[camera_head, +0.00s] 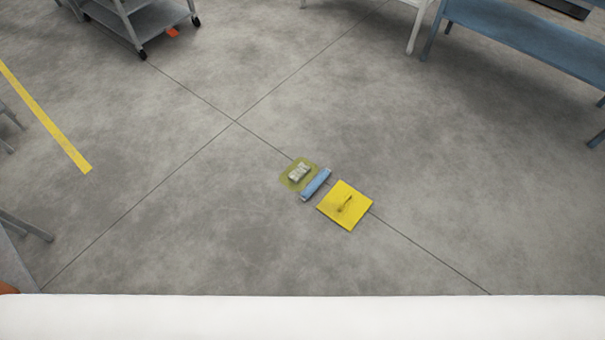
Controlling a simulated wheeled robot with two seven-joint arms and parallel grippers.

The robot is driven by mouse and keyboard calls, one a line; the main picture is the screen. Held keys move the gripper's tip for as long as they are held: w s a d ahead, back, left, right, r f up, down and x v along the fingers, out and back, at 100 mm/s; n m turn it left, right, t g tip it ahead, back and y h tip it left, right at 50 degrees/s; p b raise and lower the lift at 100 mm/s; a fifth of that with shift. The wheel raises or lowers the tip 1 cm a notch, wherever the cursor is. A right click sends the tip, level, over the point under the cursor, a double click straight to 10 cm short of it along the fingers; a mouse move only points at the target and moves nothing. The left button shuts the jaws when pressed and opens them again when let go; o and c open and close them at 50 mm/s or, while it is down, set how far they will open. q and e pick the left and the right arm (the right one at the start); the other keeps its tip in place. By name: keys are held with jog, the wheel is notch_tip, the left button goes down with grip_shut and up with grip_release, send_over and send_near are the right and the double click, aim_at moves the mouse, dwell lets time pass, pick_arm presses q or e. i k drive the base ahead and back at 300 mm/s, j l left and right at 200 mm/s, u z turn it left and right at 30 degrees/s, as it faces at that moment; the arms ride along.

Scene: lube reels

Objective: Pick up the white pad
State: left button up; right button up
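A small whitish pad (299,172) lies on the concrete floor near the middle of the camera_head view. It rests on a dull olive-yellow patch (292,182), which could be a stain or a thin sheet. A blue bar-shaped thing (315,184) lies just to its right. A bright yellow square (352,217) with a dark mark or small raised part on it lies further right and nearer to me. Neither of my grippers is in view.
A grey wheeled cart (125,18) stands at the top left, with a small orange thing (172,32) beside its wheel. A blue bench (525,42) stands at the top right. Yellow tape (45,118) marks the left floor. The floor around the pad is mostly clear.

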aim_at(297, 175)
jog(key=i+j+z, duration=0.1)
jog(key=z, duration=0.35)
jog(key=i+j+z, duration=0.25)
jog(key=z, duration=0.15)
